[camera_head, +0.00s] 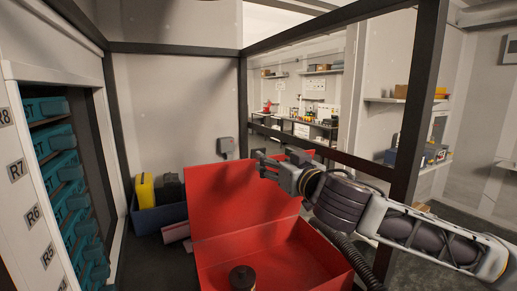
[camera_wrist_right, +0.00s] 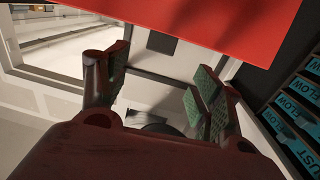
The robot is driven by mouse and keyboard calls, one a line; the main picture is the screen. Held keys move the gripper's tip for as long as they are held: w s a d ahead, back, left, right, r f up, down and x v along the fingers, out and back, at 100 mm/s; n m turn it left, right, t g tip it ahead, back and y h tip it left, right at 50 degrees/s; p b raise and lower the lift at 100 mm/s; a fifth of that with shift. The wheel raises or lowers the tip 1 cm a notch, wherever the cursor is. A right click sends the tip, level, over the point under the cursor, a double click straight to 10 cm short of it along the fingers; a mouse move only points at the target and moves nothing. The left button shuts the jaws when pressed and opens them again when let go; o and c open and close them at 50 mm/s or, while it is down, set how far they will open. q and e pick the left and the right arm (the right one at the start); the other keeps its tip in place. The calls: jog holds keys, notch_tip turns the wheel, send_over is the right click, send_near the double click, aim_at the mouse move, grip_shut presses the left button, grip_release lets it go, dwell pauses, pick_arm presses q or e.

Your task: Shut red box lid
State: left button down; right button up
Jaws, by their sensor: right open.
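The red box (camera_head: 325,250) stands on the floor at the bottom middle of the head view, its top open. Its red lid (camera_head: 230,200) stands raised and leans back at the far side. The lid also spans the top of the right wrist view (camera_wrist_right: 215,22). My right gripper (camera_head: 262,164) is at the lid's upper right corner, fingers pointing left. I cannot tell whether it touches the lid. In the right wrist view its fingers (camera_wrist_right: 155,85) are spread with nothing between them. My left gripper is not in view.
A dark round object with a tan rim (camera_head: 242,278) shows at the box's near edge. A blue bin (camera_head: 155,220) holding a yellow case (camera_head: 145,192) stands left of the lid. A rack of teal units (camera_head: 62,170) lines the left. A dark frame post (camera_head: 418,110) rises behind my right arm.

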aim_at(258, 149)
jog(key=shift+p+x, duration=1.75)
jog(key=shift+x, duration=4)
grip_shut()
jog(key=shift+s+d+f+b, duration=0.15)
jog(key=shift+s+f+b, duration=0.25)
jog(key=shift+s+b, duration=0.3)
